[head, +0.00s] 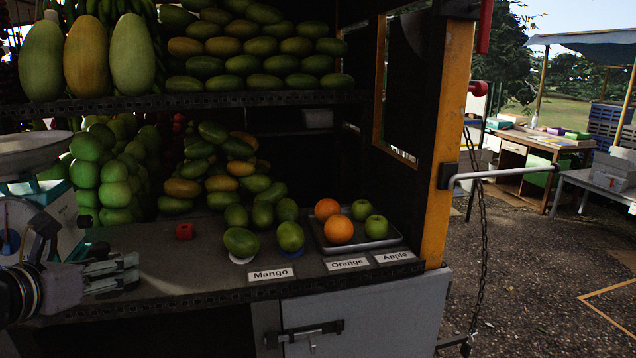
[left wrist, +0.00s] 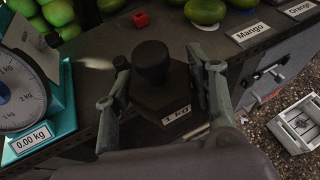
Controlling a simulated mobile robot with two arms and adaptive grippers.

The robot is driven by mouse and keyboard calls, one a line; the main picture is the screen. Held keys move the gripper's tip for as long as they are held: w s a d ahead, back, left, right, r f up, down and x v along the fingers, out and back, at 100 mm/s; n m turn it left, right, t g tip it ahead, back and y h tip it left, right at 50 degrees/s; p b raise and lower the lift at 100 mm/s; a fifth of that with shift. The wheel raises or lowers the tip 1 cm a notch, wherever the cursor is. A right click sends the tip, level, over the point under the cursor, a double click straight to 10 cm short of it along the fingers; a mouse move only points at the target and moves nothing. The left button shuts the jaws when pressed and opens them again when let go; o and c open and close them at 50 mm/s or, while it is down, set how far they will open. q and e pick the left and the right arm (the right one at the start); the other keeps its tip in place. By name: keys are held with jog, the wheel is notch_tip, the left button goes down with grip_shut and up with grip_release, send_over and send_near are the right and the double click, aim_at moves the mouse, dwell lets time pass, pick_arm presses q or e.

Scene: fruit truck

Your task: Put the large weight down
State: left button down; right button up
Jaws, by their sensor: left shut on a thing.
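The large weight (left wrist: 168,98) is a dark hexagonal block with a round knob and a "1 KG" label, seen in the left wrist view. My left gripper (left wrist: 160,78) is shut on it, with one finger on each side. Whether the weight's base touches the counter is hard to tell. My right gripper is not in view.
A teal scale (head: 55,215) stands at the left; its label reads 0.00 kg in the left wrist view (left wrist: 38,138). A small red cube (head: 184,231) sits behind. Mangoes (head: 241,242) and a fruit tray (head: 365,244) are right. Counter between is clear.

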aim_at(96, 279)
pick_arm(q)
jog(key=shift+a+r, duration=0.1)
jog(key=shift+a, duration=0.3)
jog(key=shift+w+a+f+n+y, duration=0.4)
jog(key=shift+w+a+f+y, duration=0.05)
jog(key=shift+a+y, duration=0.1)
jog(key=shift+a+f, duration=0.15)
jog(key=shift+f, duration=0.05)
jog(key=shift+s+a+f+n+y, duration=0.15)
jog(key=shift+s+a+n+y, duration=0.05)
jog(key=shift+a+n+y, duration=0.1)
jog(key=shift+a+f+n+y, duration=0.15)
jog(key=shift+f+n+y, duration=0.2)
jog(key=shift+f, duration=0.4)
jog(key=shift+d+f, duration=0.25)
jog(key=shift+f, duration=0.2)
jog(key=d+f+h, duration=0.1)
jog(key=d+f, duration=0.1)
jog(key=d, duration=1.5)
jog(key=shift+s+f+m, duration=0.25)
jog(key=shift+s+m, duration=0.1)
jog(key=shift+m, duration=0.1)
